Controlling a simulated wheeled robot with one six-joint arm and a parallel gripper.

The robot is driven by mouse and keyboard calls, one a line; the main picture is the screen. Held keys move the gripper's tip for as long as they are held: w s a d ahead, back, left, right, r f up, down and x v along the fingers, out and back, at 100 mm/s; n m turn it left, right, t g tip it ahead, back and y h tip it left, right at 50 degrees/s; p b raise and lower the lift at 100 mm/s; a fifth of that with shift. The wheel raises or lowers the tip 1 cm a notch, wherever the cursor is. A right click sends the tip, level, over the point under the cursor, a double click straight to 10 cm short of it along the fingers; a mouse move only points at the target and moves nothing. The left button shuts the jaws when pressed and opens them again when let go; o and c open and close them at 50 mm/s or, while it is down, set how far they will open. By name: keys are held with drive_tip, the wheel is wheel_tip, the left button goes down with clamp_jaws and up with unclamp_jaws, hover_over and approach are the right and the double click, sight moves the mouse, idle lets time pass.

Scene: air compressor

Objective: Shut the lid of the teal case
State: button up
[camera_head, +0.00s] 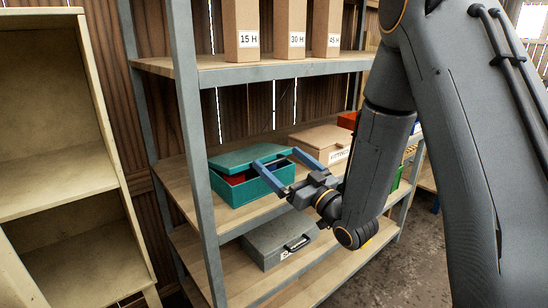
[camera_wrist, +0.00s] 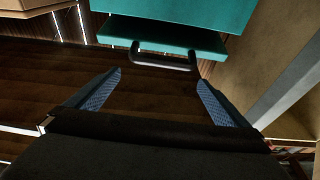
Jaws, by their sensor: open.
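The teal case (camera_head: 262,190) sits on the middle shelf of the metal rack. Its lid (camera_head: 240,158) is raised partway, with a gap showing red and dark contents inside. In the wrist view, teal surfaces of the case (camera_wrist: 190,12) fill the top, with a dark bar handle (camera_wrist: 165,66) on the teal slab. My gripper (camera_head: 278,159) is in front of the case's right part, its two blue fingers spread and pointing toward it. In the wrist view the fingers (camera_wrist: 160,80) are apart, with nothing between them; the handle lies beyond their tips. Contact with the case cannot be told.
A cardboard box (camera_head: 322,140) stands right of the case, behind my arm. Labelled tall boxes (camera_head: 290,28) stand on the shelf above. A grey case (camera_head: 275,242) lies on the shelf below. A rack post (camera_head: 200,170) rises left of the case. A pale cabinet (camera_head: 60,140) stands at far left.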

drive_tip(key=shift+s+d+f, duration=0.1)
drive_tip(key=shift+s+d, duration=0.2)
drive_tip(key=shift+s, duration=0.05)
drive_tip(key=shift+r, duration=0.3)
drive_tip(key=c, duration=0.6)
drive_tip(key=r+p, duration=0.1)
drive_tip(key=s+d+r+g+p, duration=0.1)
drive_tip(key=r+p, duration=0.1)
drive_tip(key=s+r+g+h+p, duration=0.1)
drive_tip(key=r, duration=0.1)
drive_tip(key=shift+s+d, duration=0.15)
drive_tip(key=shift+d, duration=0.15)
drive_tip(key=c, duration=1)
drive_tip(key=s+d+r+g+h+p, duration=0.2)
drive_tip(key=s+d+p, duration=0.1)
drive_tip(key=shift+r, duration=0.2)
clamp_jaws()
drive_tip(key=w+a+f+p, duration=0.3)
drive_tip(key=w+a+f, duration=0.2)
drive_tip(key=w+f, duration=0.1)
drive_tip(key=shift+w+a+f, duration=0.2)
drive_tip(key=shift+w+f, duration=0.1)
drive_tip(key=shift+w, duration=0.2)
